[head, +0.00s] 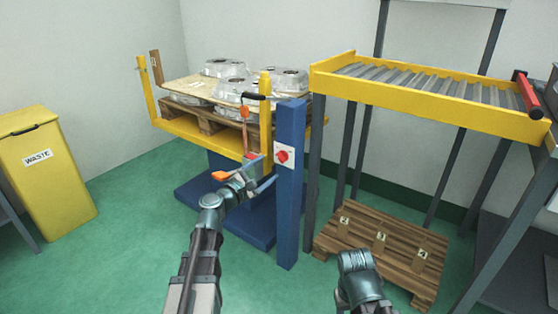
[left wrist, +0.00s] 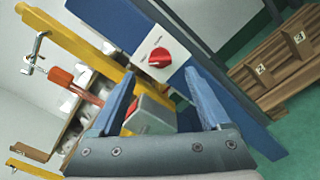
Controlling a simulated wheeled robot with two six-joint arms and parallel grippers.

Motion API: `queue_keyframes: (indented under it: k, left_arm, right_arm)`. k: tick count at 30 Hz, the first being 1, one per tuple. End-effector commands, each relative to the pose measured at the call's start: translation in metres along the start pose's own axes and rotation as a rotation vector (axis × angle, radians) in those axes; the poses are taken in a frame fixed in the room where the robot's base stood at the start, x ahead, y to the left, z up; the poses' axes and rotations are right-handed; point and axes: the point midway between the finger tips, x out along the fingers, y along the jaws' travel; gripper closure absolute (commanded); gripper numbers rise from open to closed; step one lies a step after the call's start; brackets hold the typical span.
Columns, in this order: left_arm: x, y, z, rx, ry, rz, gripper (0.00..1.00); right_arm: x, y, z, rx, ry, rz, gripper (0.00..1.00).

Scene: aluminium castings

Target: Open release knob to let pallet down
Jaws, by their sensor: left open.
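A red knob (head: 283,156) sits on a white plate on the blue post. In the left wrist view the red knob (left wrist: 159,58) is beyond my fingertips, roughly between them. My left gripper (head: 261,167) is just left of the post; its blue fingers are apart and empty in the left wrist view (left wrist: 160,82). It does not appear to touch the knob. The wooden pallet (head: 200,118) rests raised on the yellow lift frame (head: 228,146) and carries several aluminium castings (head: 229,88). My right arm shows at bottom right, but its gripper is not visible.
An orange-red lever handle (left wrist: 88,90) and a grey box (left wrist: 150,117) lie close to my left fingers. A yellow roller rack (head: 430,95) stands right, with a numbered pallet (head: 385,245) beneath. A yellow waste bin (head: 45,175) stands left. Green floor is clear at left.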

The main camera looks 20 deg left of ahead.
Motion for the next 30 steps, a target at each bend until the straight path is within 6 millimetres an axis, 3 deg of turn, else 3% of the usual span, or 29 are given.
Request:
queue_keyframes:
  k: [3, 12, 26, 30]
  left_arm:
    - [0.029, 0.001, -0.001, 0.000, -0.002, -0.002, 0.20]
    - [0.069, 0.001, -0.001, 0.001, -0.001, -0.001, 0.20]
    - [0.078, 0.000, 0.000, 0.001, 0.000, 0.000, 0.20]
    - [0.078, 0.000, 0.000, 0.001, 0.000, 0.000, 0.42]
  right_arm:
    - [0.000, 0.000, 0.000, 0.000, 0.000, 0.000, 0.50]
    - [0.000, 0.000, 0.000, 0.000, 0.000, 0.000, 0.50]
    - [0.000, 0.000, 0.000, 0.000, 0.000, 0.000, 0.50]
    - [0.000, 0.000, 0.000, 0.000, 0.000, 0.000, 0.50]
